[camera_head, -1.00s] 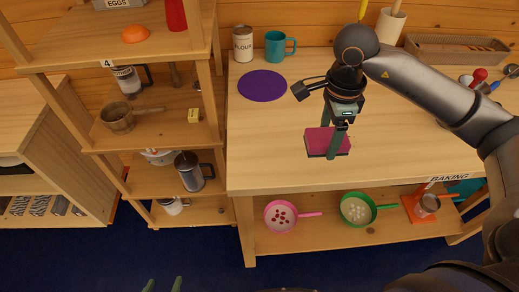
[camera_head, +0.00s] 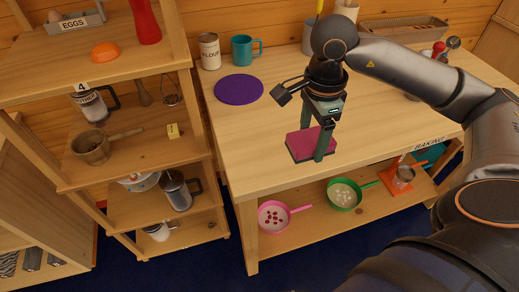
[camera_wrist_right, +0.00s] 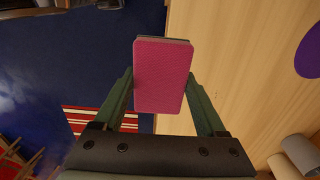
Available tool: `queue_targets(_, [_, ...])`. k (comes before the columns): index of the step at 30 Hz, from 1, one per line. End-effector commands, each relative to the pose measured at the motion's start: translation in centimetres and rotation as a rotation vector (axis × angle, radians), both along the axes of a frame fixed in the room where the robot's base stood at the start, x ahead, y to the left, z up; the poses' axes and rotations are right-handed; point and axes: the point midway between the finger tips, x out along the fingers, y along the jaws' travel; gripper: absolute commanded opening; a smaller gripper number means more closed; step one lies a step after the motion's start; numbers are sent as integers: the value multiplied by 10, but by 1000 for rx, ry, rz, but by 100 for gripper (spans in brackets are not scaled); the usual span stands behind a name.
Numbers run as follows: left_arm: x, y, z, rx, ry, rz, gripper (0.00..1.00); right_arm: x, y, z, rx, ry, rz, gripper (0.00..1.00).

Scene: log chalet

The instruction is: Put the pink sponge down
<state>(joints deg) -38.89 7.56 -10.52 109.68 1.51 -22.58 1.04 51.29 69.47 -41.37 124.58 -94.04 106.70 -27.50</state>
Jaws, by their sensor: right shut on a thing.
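The pink sponge (camera_head: 308,143) is a flat block with a pink top and a dark underside. My right gripper (camera_head: 313,142) is shut on it, with one green finger on each side. In the head view the sponge is at the front part of the wooden counter (camera_head: 250,140); I cannot tell whether it touches the top. In the right wrist view the sponge (camera_wrist_right: 163,75) sits between the fingers, over the counter's edge, with the blue floor to the left. My left gripper is not in view.
A purple round mat (camera_head: 239,89), a flour canister (camera_head: 209,51) and a teal mug (camera_head: 245,50) are at the counter's back left. Pink (camera_head: 273,217) and green (camera_head: 344,194) pans stand on the shelf below. A shelf rack (camera_head: 130,150) is at left. The counter's front left is clear.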

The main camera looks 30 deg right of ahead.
Motion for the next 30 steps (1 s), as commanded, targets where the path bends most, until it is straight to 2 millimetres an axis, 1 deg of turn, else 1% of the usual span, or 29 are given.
queue_targets(2, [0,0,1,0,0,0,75,2,0,-1,2,1,0,21])
queue_targets(5, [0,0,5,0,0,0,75,16,2,-6,5,2,0,21])
queue_targets(9, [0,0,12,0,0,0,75,47,6,-18,5,2,-1,21])
queue_targets(14, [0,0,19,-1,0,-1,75,80,9,-33,4,1,-1,21])
queue_targets(16, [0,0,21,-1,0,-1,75,93,10,-41,2,3,-1,21])
queue_targets(18, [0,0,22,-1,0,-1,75,104,11,-58,1,6,-1,21])
queue_targets(21, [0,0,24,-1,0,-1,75,118,12,-74,2,4,-1,21])
queue_targets(24, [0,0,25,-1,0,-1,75,127,13,-86,1,2,0,21])
queue_targets(30, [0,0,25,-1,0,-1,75,134,13,-95,1,1,0,21])
